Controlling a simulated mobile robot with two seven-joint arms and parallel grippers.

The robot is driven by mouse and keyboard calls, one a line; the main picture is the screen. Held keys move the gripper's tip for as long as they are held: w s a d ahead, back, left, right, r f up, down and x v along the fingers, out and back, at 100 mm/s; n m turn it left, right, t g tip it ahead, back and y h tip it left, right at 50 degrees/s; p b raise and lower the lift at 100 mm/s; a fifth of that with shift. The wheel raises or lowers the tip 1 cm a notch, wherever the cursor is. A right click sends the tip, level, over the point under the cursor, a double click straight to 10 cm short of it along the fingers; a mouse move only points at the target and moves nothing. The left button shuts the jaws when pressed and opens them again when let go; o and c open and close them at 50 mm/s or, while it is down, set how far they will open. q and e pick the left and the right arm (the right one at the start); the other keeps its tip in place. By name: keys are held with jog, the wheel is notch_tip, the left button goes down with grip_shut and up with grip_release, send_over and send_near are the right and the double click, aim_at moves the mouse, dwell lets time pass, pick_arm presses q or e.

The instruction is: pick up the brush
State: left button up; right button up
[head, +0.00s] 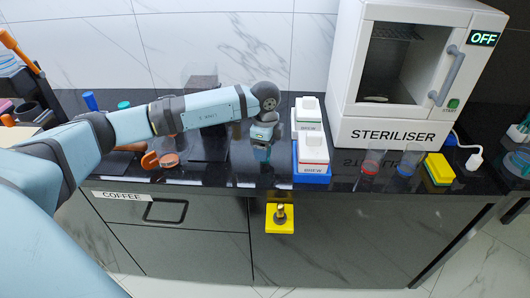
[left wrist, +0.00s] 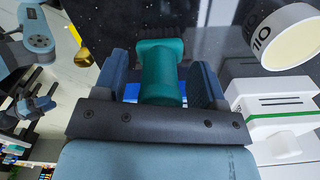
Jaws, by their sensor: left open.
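A teal, rounded piece (left wrist: 161,72) that looks like the brush stands between the two fingers in the left wrist view. My left gripper (left wrist: 162,90) is open with a finger on each side of this piece. I cannot tell whether either finger touches it. In the head view my left gripper (head: 262,152) points down over the front part of the black counter, just left of the white boxes. The teal piece is mostly hidden by the gripper there. My right gripper does not show.
White boxes (head: 313,147) labelled BREW stand on a blue base (head: 312,179), close right of the gripper. A white STERILISER (head: 390,133) stands behind at right. A yellow plate with a knob (head: 279,226) is on the cabinet front.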

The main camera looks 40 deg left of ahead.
pick_arm(q)
jog(key=shift+f, duration=0.1)
jog(key=c, duration=1)
